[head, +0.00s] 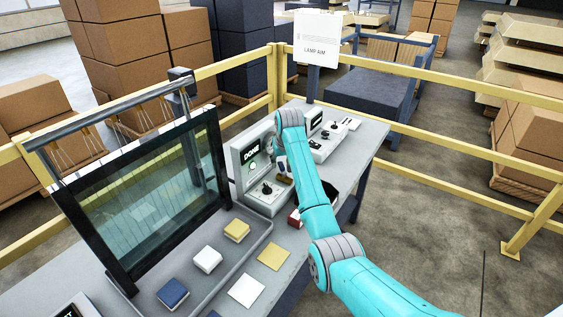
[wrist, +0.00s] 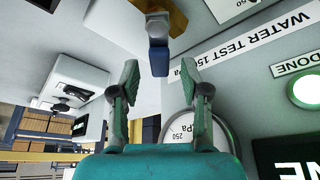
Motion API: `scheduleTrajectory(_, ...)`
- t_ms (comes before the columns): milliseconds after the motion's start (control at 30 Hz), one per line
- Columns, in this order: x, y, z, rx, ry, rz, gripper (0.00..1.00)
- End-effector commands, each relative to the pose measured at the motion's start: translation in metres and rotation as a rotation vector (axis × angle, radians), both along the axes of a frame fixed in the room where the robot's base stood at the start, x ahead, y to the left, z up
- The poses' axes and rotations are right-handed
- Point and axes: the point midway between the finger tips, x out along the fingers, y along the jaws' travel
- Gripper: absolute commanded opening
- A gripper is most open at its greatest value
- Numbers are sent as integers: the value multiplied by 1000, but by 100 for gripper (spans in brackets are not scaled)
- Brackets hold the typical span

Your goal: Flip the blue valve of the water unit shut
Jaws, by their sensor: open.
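The water unit (head: 246,166) is a light grey box on the table, with a lit green lamp and a DONE display. Its valve (head: 282,165) has a blue lever and a brass-coloured body, partly beside my arm. In the wrist view the blue lever (wrist: 156,52) sticks out from the brass body, with its end between the lines of my two fingertips. My gripper (wrist: 160,68) is open and empty, its fingers on either side of the lever's end with gaps. In the head view my arm hides most of the gripper.
A round gauge (wrist: 192,132) sits close behind my right finger, near the WATER TEST label (wrist: 255,38). Another grey unit (head: 325,133) stands farther along the table. A glass-fronted rack (head: 150,195) and a tray with coloured blocks are at the left. Yellow rails (head: 430,182) surround the table.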

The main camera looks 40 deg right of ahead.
Motion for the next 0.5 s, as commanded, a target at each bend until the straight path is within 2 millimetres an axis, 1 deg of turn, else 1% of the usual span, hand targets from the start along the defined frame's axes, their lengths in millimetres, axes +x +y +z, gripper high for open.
scheduleTrajectory(267,0,0,-1,0,0,0,46)
scheduleTrajectory(300,0,0,-1,0,0,0,36)
scheduleTrajectory(367,0,0,-1,0,0,0,21)
scheduleTrajectory(400,0,0,-1,0,0,0,11)
scheduleTrajectory(433,0,0,-1,0,0,0,3)
scheduleTrajectory(467,0,0,-1,0,0,0,0)
scheduleTrajectory(500,0,0,-1,0,0,0,0)
